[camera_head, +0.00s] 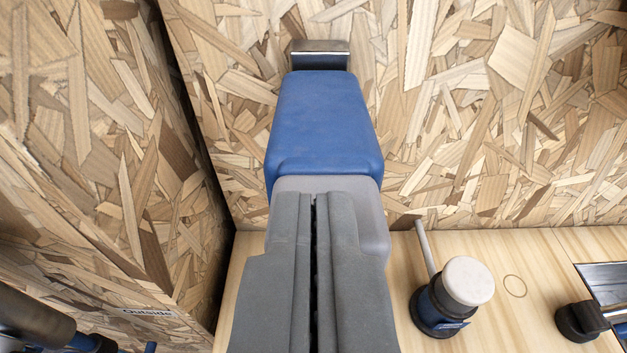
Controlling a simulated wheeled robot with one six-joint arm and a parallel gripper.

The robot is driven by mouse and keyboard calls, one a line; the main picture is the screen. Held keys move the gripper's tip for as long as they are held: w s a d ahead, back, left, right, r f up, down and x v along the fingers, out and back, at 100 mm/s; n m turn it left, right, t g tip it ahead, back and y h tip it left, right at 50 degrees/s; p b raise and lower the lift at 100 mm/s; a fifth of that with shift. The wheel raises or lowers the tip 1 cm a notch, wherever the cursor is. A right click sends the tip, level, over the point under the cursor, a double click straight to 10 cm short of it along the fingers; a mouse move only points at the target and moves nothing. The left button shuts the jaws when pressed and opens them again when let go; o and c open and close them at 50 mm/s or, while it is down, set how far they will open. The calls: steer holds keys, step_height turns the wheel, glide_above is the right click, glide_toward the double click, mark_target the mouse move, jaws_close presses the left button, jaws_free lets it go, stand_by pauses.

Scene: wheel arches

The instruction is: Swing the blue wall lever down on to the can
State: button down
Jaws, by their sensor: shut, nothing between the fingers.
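The blue lever (325,125) sticks out from the chipboard wall, from a dark metal bracket (320,52) at the top centre. A smooth light grey end piece (371,218) sits at its near end. My gripper (314,198) is shut and empty, its two dark grey fingers side by side. The fingertips overlap the grey end piece in this view; I cannot tell whether they touch it. I cannot make out a can; the space under the lever is hidden by the lever and my gripper.
A dark blue fixture with a round white top (467,281) and a pale rod stands on the wooden surface (545,260) at right. A black knob (580,321) and metal plate are at the right edge. A chipboard side wall (110,170) closes the left, with a label reading "Outside" (148,312).

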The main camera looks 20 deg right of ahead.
steer(key=f+v, duration=0.1)
steer(key=v, duration=0.8)
steer(key=s+a+f+n+t+y, duration=0.2)
steer(key=s+a+f+n+y, duration=0.1)
steer(key=s+a+f, duration=0.8)
steer(key=s+a+y, duration=0.1)
steer(key=a, duration=0.1)
steer(key=shift+s+a+f+t, duration=0.2)
steer(key=shift+a+f+t, duration=0.1)
steer(key=shift+t, duration=0.1)
